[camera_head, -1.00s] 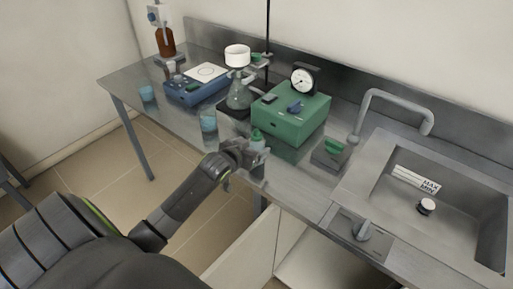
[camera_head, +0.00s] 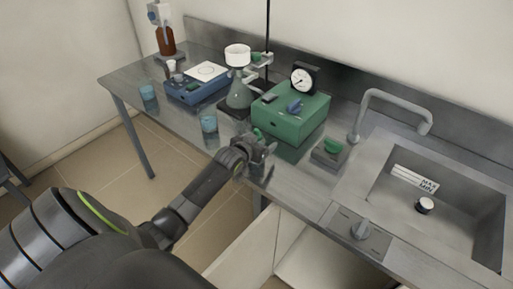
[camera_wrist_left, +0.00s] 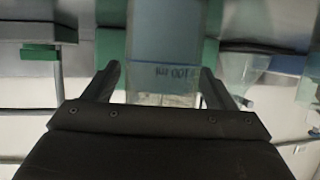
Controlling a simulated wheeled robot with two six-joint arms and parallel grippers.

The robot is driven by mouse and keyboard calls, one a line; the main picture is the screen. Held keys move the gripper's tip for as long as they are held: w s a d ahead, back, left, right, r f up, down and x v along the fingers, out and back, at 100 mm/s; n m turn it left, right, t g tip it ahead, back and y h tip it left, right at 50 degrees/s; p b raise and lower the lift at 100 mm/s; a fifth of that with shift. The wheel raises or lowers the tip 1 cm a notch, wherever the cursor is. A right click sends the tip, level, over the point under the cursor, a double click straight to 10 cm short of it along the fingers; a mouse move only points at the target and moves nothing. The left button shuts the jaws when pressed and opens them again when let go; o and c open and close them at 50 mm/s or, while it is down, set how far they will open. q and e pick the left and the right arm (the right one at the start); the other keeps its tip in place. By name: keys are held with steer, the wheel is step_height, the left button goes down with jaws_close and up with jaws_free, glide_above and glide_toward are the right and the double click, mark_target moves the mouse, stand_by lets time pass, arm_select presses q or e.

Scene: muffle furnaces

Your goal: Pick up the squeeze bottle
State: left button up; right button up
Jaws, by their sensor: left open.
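The squeeze bottle (camera_head: 257,133) stands on the steel bench in front of the green box; its green top shows in the head view, and my gripper hides most of the rest. In the left wrist view the clear, bluish squeeze bottle (camera_wrist_left: 165,50) with a "100 ml" mark fills the middle. My left gripper (camera_head: 261,158) is at the bottle; in its wrist view the two fingers (camera_wrist_left: 160,82) are apart, one on each side of the bottle. I cannot tell whether they touch it. My right gripper is not in view.
The green box (camera_head: 291,112) with a dial gauge stands behind the bottle.

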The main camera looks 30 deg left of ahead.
arm_select(q)
steer(key=shift+c, duration=0.4)
steer(key=c, duration=1.6)
steer(key=shift+o, duration=0.2)
step_height(320, 180, up, 10)
steer(key=shift+r+b, duration=0.1)
steer(key=shift+b, duration=0.35)
